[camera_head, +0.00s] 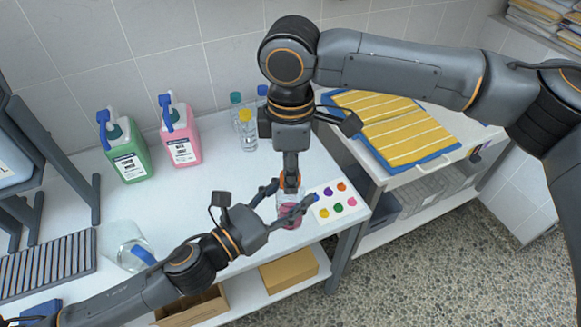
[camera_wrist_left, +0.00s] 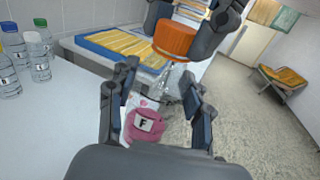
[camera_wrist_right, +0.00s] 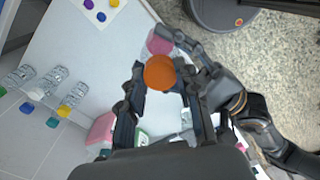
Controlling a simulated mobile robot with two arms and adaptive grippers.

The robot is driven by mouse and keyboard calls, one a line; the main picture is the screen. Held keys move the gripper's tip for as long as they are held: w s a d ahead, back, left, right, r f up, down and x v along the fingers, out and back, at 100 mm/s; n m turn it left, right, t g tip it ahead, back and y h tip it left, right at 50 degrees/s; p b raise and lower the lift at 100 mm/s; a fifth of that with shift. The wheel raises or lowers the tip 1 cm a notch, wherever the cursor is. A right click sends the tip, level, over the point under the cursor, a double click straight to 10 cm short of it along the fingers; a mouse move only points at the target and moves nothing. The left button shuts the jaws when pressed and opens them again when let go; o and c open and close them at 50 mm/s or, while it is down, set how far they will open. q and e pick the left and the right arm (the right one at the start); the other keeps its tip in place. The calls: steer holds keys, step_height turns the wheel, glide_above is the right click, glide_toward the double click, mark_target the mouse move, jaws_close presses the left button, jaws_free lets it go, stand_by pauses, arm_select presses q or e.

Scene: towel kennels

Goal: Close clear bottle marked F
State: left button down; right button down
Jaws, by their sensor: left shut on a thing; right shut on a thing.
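The clear bottle marked F (camera_wrist_left: 145,127) has pink contents and a white label with a black F. In the head view the bottle (camera_head: 290,216) stands near the front right of the white table. My left gripper (camera_head: 290,203) is shut around its sides; its fingers also show in the left wrist view (camera_wrist_left: 158,100). My right gripper (camera_head: 291,178) is shut on an orange cap (camera_wrist_left: 174,41), pointing down from above. The cap is just over the bottle's mouth; I cannot tell whether they touch. In the right wrist view the cap (camera_wrist_right: 159,72) partly covers the bottle (camera_wrist_right: 158,42).
A white card with coloured dots (camera_head: 337,203) lies right of the bottle. Several clear bottles (camera_head: 246,130) stand at the back. Green (camera_head: 128,155) and pink (camera_head: 181,140) jugs stand by the wall. A yellow towel (camera_head: 400,138) lies on the right.

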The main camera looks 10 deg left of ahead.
steer(key=c, duration=0.8)
jaws_free()
steer(key=shift+c, duration=0.2)
step_height(320, 180, up, 12)
